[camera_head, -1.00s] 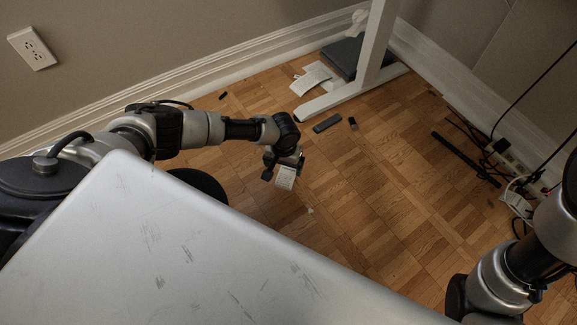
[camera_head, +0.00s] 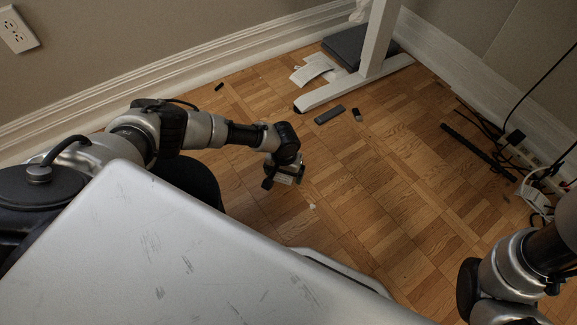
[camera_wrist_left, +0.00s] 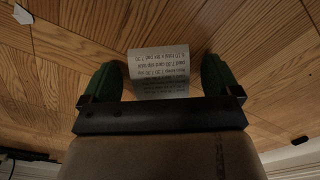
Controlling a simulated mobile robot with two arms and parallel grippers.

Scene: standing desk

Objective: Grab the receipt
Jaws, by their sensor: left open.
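The receipt (camera_wrist_left: 158,68) is a white paper slip with printed lines. In the left wrist view it lies between the two green fingers of my left gripper (camera_wrist_left: 160,78), with gaps on both sides; its near end is hidden behind the gripper body. In the head view my left gripper (camera_head: 283,181) points down low over the wood floor, and only a small pale bit of the receipt (camera_head: 285,180) shows there. The fingers are open. Whether the receipt touches the floor cannot be told. The right arm shows at the lower right; its gripper is not visible.
White papers (camera_head: 311,68) and a dark flat box (camera_head: 343,48) lie by the white desk leg (camera_head: 378,40). A dark remote-like object (camera_head: 329,115) and a small scrap (camera_head: 312,206) lie on the floor. A power strip (camera_head: 524,152) with cables is at right.

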